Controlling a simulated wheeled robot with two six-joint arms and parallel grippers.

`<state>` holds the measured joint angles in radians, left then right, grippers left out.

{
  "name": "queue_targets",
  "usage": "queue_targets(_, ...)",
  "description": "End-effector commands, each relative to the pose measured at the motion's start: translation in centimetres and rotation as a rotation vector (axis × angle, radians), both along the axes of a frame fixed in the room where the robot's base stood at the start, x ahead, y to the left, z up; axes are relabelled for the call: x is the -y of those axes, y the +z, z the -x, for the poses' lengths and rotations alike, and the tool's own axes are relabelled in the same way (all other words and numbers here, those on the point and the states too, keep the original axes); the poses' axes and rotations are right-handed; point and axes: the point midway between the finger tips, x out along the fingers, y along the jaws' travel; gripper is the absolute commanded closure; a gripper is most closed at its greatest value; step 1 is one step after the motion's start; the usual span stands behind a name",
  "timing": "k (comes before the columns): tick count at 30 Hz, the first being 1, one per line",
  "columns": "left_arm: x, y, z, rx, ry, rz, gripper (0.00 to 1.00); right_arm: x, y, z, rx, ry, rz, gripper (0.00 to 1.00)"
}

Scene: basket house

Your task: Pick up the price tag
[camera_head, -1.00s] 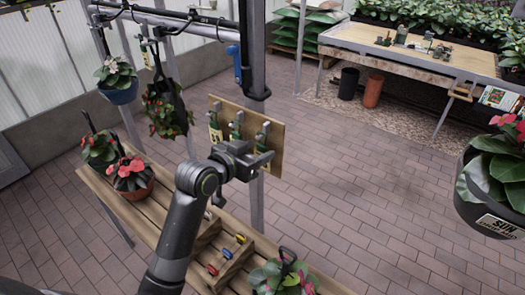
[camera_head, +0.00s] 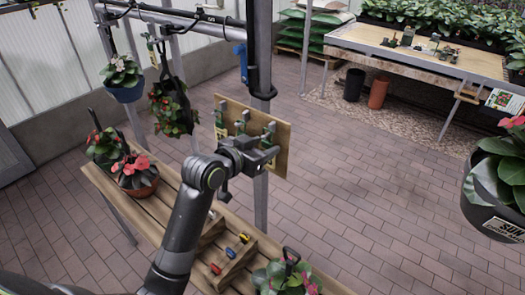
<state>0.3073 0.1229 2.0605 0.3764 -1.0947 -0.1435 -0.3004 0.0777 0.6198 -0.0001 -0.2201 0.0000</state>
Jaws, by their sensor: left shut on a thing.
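A wooden board (camera_head: 279,164) with hooks stands upright at the middle of the head view. Small green tags hang on it. The left tag (camera_head: 220,128) shows clearly with a yellowish lower part, and the others are partly covered by my gripper. My left gripper (camera_head: 266,158) is in front of the board's lower right part. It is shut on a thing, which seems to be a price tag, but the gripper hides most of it. My right gripper is not in view.
A slatted wooden bench (camera_head: 155,212) below holds a red-flowered pot (camera_head: 136,178) and a small rack (camera_head: 228,262) with coloured items. A metal post (camera_head: 260,200) stands behind the board. A hanging pot (camera_head: 492,205) is at the right. The brick floor between is clear.

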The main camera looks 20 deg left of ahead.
Motion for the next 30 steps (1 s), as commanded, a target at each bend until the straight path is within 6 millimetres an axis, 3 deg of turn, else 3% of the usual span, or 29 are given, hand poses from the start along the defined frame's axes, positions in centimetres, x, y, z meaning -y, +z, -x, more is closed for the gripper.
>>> queue_targets(8,-1.2,0.2,3.1,0.001,0.001,-0.003,0.66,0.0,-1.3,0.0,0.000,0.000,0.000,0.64)
queue_targets(20,-4.6,0.2,12.7,0.001,-0.001,-0.011,0.66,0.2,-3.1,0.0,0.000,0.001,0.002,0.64)
queue_targets(22,-4.9,0.9,13.4,-0.007,0.002,-0.001,0.66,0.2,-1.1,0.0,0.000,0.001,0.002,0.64)
queue_targets(30,-5.8,0.8,15.9,-0.004,0.000,0.001,0.66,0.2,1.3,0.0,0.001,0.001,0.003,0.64)
